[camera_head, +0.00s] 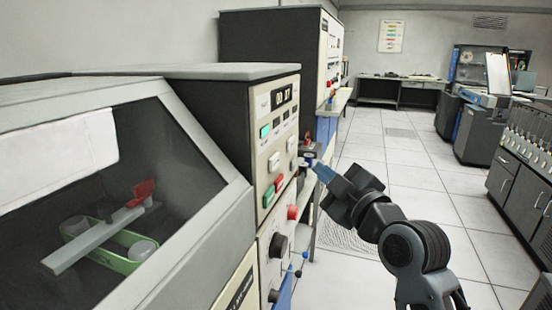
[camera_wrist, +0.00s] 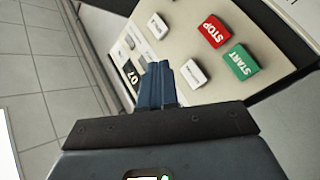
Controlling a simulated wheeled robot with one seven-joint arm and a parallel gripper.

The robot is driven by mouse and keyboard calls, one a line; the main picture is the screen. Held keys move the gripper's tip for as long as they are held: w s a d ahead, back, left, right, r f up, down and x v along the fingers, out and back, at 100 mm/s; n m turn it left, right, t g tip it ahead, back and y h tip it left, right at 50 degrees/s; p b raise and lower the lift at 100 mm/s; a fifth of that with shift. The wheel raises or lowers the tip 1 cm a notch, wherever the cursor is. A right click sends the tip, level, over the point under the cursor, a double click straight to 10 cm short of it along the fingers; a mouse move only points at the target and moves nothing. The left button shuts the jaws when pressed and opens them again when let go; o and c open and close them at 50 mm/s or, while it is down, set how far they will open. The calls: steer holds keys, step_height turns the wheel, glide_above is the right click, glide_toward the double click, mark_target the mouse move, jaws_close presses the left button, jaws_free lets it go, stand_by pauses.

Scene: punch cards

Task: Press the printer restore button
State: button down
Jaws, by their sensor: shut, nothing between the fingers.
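In the wrist view, a cream panel (camera_wrist: 180,48) carries a red STOP button (camera_wrist: 214,31), a green START button (camera_wrist: 240,62) and two white buttons. One white button (camera_wrist: 193,73) is just right of my fingertips and the other white button (camera_wrist: 157,25) is farther up. Their lettering is too small to read, so I cannot tell which is the restore button. My gripper (camera_wrist: 160,68) has its blue fingers together and empty, over the panel beside a small display (camera_wrist: 131,74). Contact cannot be told. In the head view my gripper (camera_head: 318,168) is right of the near machine's control panel (camera_head: 262,172).
The near machine has a sloped window (camera_head: 175,160) at left. Its panel also bears a red knob (camera_head: 292,212) and a black knob (camera_head: 278,246). A taller dark cabinet (camera_head: 262,45) stands behind. The tiled floor (camera_head: 400,160) is clear to the right, with grey cabinets (camera_head: 515,185) beyond.

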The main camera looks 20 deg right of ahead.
mark_target(274, 163)
steer(key=shift+w+a+p, duration=0.35)
steer(key=shift+w+a, duration=0.5)
steer(key=shift+a, duration=0.35)
steer(key=shift+w+a+p, duration=0.3)
steer(key=shift+w+a, duration=0.55)
steer(key=shift+a, duration=0.3)
stand_by(0.3)
steer(key=shift+w+a, duration=0.25)
steer(key=shift+a, duration=0.1)
steer(key=shift+w+a, duration=0.25)
steer(key=shift+a, duration=0.1)
stand_by(0.7)
stand_by(0.4)
steer(key=shift+s+d+r, duration=0.1)
steer(key=shift+s+d, duration=0.4)
steer(key=shift+d, duration=0.2)
